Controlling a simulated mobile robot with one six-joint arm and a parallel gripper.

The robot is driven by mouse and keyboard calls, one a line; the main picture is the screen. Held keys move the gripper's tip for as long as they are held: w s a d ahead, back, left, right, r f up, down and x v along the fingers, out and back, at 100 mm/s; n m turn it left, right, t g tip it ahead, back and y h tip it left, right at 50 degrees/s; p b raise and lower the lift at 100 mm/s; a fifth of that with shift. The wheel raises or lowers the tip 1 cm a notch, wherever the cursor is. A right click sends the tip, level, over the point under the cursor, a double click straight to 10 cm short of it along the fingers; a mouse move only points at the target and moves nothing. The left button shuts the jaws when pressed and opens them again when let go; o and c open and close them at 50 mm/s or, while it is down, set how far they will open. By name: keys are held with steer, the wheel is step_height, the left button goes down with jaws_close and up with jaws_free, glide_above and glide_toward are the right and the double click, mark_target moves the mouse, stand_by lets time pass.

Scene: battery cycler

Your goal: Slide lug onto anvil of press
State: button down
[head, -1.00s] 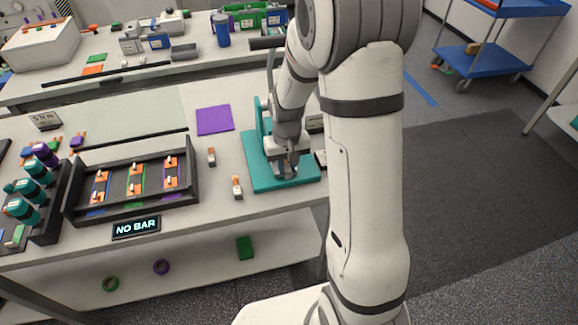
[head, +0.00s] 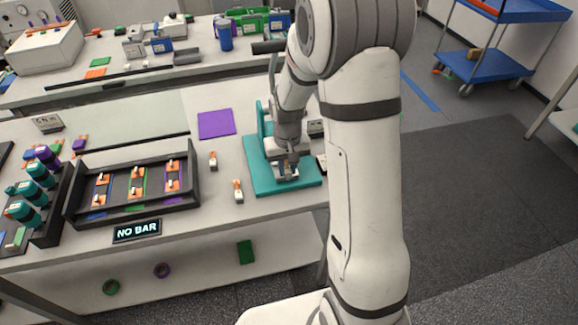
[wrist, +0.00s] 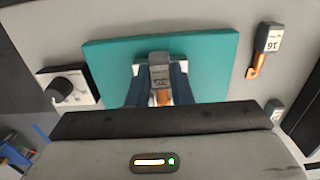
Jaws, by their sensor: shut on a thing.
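The press has a teal base plate (head: 262,180) at the table's right end and a teal upright (head: 262,118), partly behind my arm. The plate also shows in the wrist view (wrist: 210,55). My gripper (head: 287,174) is low over the plate in the head view. In the wrist view its blue fingers (wrist: 160,85) are shut on a lug (wrist: 160,72), a grey block with a number label and an orange tongue pointing toward the palm. The anvil cannot be made out, so I cannot tell whether the lug touches it.
Two loose lugs, one nearer the back (head: 213,161) and one nearer the front (head: 238,191), stand left of the press. A black tray (head: 70,208) of orange-ended parts is farther left. A purple mat (head: 216,123) lies behind. A black knob (wrist: 68,86) is beside the plate.

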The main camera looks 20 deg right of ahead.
mark_target(287, 168)
steer(key=shift+w+f+b, duration=0.1)
steer(key=shift+b, duration=0.2)
stand_by(0.5)
steer(key=c, duration=0.7)
jaws_free()
steer(key=shift+c, duration=0.2)
steer(key=shift+w+r+p, duration=0.15)
steer(key=shift+r+p, duration=1.1)
steer(key=shift+r, duration=0.6)
steer(key=shift+r+p, duration=0.45)
steer(key=shift+r, duration=0.25)
